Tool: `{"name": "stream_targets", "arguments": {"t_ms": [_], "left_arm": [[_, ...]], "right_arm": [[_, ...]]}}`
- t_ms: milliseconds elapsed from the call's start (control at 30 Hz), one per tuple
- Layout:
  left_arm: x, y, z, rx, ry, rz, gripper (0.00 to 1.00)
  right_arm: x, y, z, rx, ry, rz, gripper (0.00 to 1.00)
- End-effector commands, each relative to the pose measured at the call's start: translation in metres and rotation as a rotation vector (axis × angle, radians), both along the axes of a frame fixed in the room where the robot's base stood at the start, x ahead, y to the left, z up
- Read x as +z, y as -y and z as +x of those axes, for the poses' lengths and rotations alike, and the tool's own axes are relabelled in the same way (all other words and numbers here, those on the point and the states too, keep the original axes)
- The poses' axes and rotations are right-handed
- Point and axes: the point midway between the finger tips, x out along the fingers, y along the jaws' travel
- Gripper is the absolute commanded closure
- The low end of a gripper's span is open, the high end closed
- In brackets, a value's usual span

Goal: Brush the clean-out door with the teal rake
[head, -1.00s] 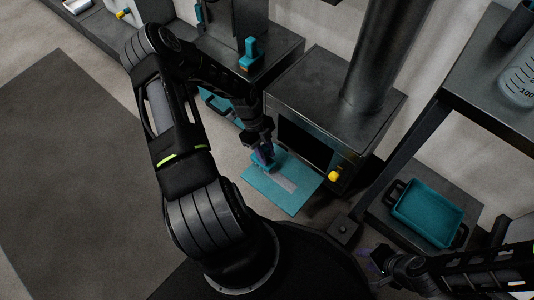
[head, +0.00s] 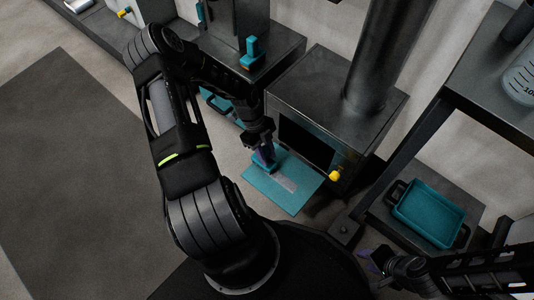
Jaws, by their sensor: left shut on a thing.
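The clean-out door appears to be the teal panel (head: 290,200) lying flat in front of the dark opening of a metal box. A pale grey strip (head: 284,183) lies on its middle. My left gripper (head: 265,158) is over the panel's upper left part, shut on a small teal thing, apparently the rake (head: 269,168). The rake's end is at or just above the panel beside the strip; contact cannot be told. The gripper hides much of the rake. My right gripper (head: 374,261) is low at the right, away from the door; its finger gap is unclear.
The dark metal box (head: 325,95) with a yellow knob (head: 335,176) and a thick pipe (head: 385,55) stands behind the door. A teal tray (head: 428,213) sits on a low shelf at right, under a dark table (head: 490,75). Open floor lies left.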

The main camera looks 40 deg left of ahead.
Motion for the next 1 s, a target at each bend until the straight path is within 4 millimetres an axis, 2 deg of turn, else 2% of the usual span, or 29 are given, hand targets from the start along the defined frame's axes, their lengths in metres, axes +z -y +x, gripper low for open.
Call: {"name": "stream_targets", "arguments": {"t_ms": [267, 867, 1000], "left_arm": [[-0.0096, 0.0001, -0.0002, 0.000, 0.000, 0.000, 1.00], [-0.0091, 0.0003, -0.0001, -0.001, 0.001, 0.000, 1.00], [-0.0087, 0.0058, 0.0003, -0.002, 0.001, -0.001, 1.00]], "right_arm": [[-0.0073, 0.0000, 0.0000, 0.000, 0.000, 0.000, 0.64], [-0.0061, 0.0000, 0.0001, 0.000, 0.000, 0.000, 0.64], [-0.0051, 0.0000, 0.0000, 0.000, 0.000, 0.000, 0.64]]}}
